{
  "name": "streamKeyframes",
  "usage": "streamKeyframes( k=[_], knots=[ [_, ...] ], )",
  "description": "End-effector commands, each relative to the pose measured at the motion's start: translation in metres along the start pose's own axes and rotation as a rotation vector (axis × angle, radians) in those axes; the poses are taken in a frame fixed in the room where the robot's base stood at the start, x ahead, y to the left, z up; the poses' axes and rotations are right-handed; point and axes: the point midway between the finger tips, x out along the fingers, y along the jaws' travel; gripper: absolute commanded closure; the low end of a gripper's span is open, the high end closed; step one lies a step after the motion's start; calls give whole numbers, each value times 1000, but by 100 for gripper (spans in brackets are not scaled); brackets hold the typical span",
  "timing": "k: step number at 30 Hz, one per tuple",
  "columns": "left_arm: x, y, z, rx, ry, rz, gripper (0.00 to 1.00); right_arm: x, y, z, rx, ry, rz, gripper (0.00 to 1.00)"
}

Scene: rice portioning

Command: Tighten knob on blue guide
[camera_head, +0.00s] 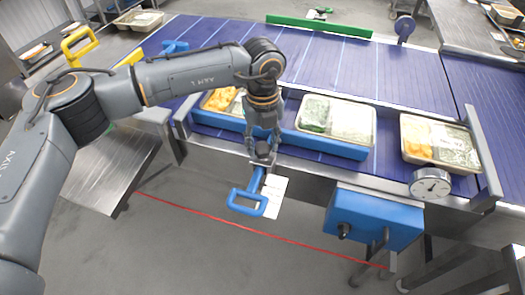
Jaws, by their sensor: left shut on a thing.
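The blue guide (335,147) is a long blue rail along the near edge of the purple conveyor. My left gripper (263,152) reaches down in front of the guide, pointing toward the floor. Its fingers are shut on a small dark knob, mostly hidden between the fingertips. A blue stem with a loop handle (247,203) hangs just below the fingertips, toward the front. How the knob joins the stem is hidden. My right gripper is not in view.
Food trays (337,119) stand behind the guide, and another tray (441,142) sits to the right. A round dial gauge (430,184) and a blue box (374,217) are on the conveyor's front at right. The floor in front is clear.

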Motion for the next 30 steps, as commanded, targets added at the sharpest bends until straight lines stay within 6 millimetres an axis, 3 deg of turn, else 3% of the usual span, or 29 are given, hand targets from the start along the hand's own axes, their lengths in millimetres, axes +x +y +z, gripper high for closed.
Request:
streamKeyframes(
  k=[3, 12, 30],
  knots=[
    [4, 0, 0, 93, 0, -2, 89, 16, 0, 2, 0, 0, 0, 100],
    [1, -1, 0, 270, -1, -2, 89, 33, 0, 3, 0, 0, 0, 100],
    [-1, -1, 0, 347, 1, -1, 89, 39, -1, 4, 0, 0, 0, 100]
  ],
)
